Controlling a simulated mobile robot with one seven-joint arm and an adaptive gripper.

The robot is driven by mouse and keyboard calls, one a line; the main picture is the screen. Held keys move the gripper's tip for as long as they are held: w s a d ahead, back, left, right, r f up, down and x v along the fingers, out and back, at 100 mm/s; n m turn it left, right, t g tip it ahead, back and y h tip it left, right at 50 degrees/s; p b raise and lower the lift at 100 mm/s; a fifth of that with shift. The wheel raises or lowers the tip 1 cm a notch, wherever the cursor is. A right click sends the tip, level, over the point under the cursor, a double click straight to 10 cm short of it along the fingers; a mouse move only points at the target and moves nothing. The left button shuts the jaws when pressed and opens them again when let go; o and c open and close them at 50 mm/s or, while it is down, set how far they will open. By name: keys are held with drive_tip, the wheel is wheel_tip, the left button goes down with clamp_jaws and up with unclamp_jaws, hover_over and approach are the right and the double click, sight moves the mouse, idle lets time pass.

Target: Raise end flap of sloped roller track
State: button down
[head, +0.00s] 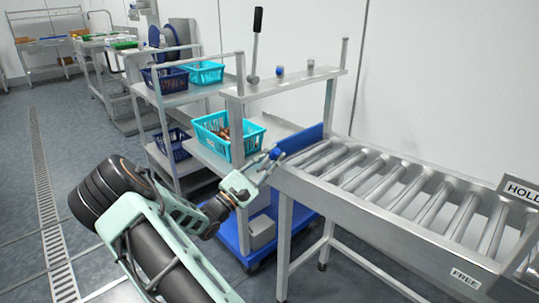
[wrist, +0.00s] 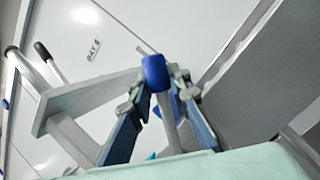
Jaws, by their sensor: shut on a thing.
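The sloped roller track (head: 385,205) stands at the right in the head view, with grey rollers between metal side rails. A blue end flap (head: 300,140) spans its left end and stands up above the rollers there. My gripper (head: 268,161) is at the near corner of this flap, shut on a blue knob (head: 277,153). In the wrist view the blue knob (wrist: 155,73) sits between the tips of my gripper (wrist: 158,82). A grey rod shows below the knob. The flap itself is hard to make out in the wrist view.
A metal rack with a turquoise basket (head: 228,136) stands just behind my gripper, with a black-handled lever (head: 256,40) above it. A blue wheeled base (head: 250,238) is below. HOLD (head: 520,191) and FREE (head: 465,278) signs are on the right. The floor at left is clear.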

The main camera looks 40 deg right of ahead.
drive_tip(key=shift+s+f+m, duration=0.25)
drive_tip(key=shift+m, duration=0.25)
drive_tip(key=c, duration=1.8)
unclamp_jaws()
drive_tip(key=shift+o, duration=0.2)
drive_tip(key=shift+a, duration=0.1)
drive_tip(key=w+v, duration=0.1)
drive_tip(key=v, duration=1)
drive_tip(key=shift+s+a, duration=0.4)
drive_tip(key=shift+s, duration=0.05)
